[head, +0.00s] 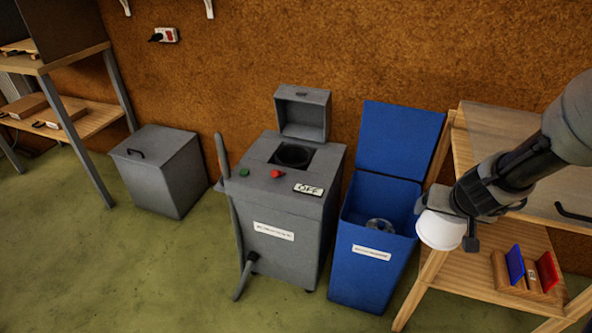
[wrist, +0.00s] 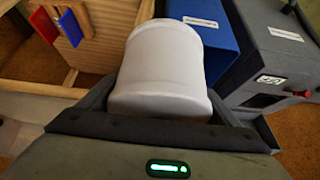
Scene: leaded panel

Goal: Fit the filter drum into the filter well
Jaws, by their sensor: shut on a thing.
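My gripper (head: 462,217) is shut on the white filter drum (head: 440,230) and holds it in the air, to the right of the blue bin. The drum also fills the middle of the wrist view (wrist: 160,68), between the fingers. The grey machine (head: 285,210) stands left of the blue bin. The drum is well apart from the well.
A wooden shelf unit (head: 475,272) with blue and red items stands at right. A grey lidded box (head: 172,185) stands at left. A lever (head: 230,195) rises at the machine's left side.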

